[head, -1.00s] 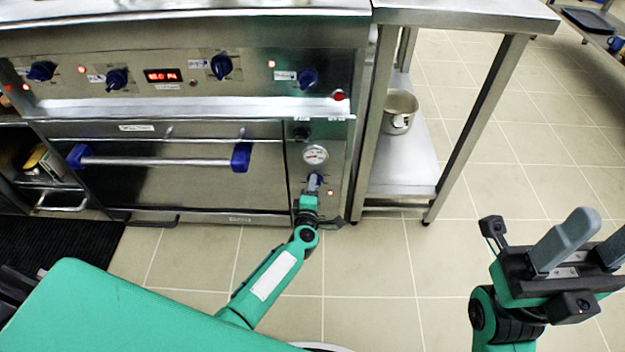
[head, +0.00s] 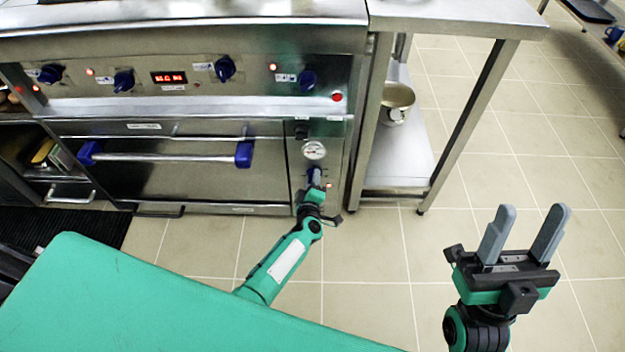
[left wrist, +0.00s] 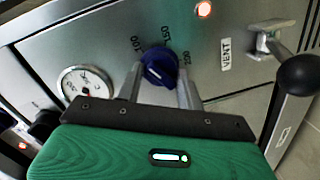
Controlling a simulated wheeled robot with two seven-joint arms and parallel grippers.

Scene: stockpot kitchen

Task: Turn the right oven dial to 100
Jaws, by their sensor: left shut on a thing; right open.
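The right oven dial is a blue round knob (left wrist: 158,66) on the oven's steel panel, with the printed marks 100, 150 and 200 around it in the left wrist view. In the head view the dial (head: 313,173) sits under the round gauge, partly hidden by my fingers. My left gripper (head: 316,180) is shut on it, with one finger on each side of the knob in the left wrist view (left wrist: 160,92). A pale line shows on the knob's face; I cannot tell its exact setting. My right gripper (head: 525,222) is open and empty above the floor.
The white gauge (head: 314,150) is just above the dial. A VENT lever with a black ball (left wrist: 298,74) stands beside it. The oven door handle (head: 165,157) is to the left. A steel table (head: 455,20) with a pot (head: 397,97) on its lower shelf stands right.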

